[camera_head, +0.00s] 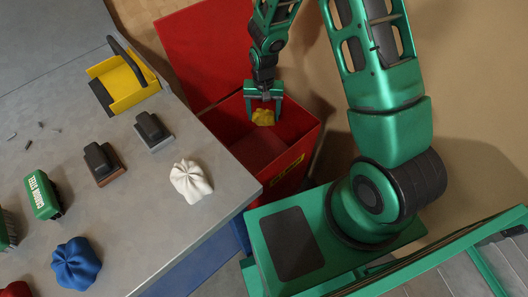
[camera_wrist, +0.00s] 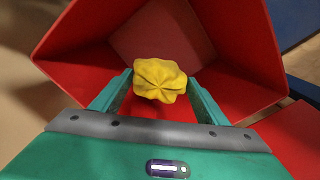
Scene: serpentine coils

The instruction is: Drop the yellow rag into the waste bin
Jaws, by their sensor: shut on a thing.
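The yellow rag (camera_head: 263,117) is a crumpled bundle held between the fingertips of my gripper (camera_head: 264,97). In the wrist view the rag (camera_wrist: 160,80) sits between the two green fingers of my gripper (camera_wrist: 160,88), which is shut on it. The waste bin (camera_head: 296,150) is a red open box with a raised red lid and a yellow label on its front. In the wrist view the bin's walls (camera_wrist: 80,55) surround the rag on several sides. The rag is over the bin's opening; its exact height against the rim is hard to tell.
A grey workbench (camera_head: 120,210) stands left of the bin. Brown floor lies right of the bin.

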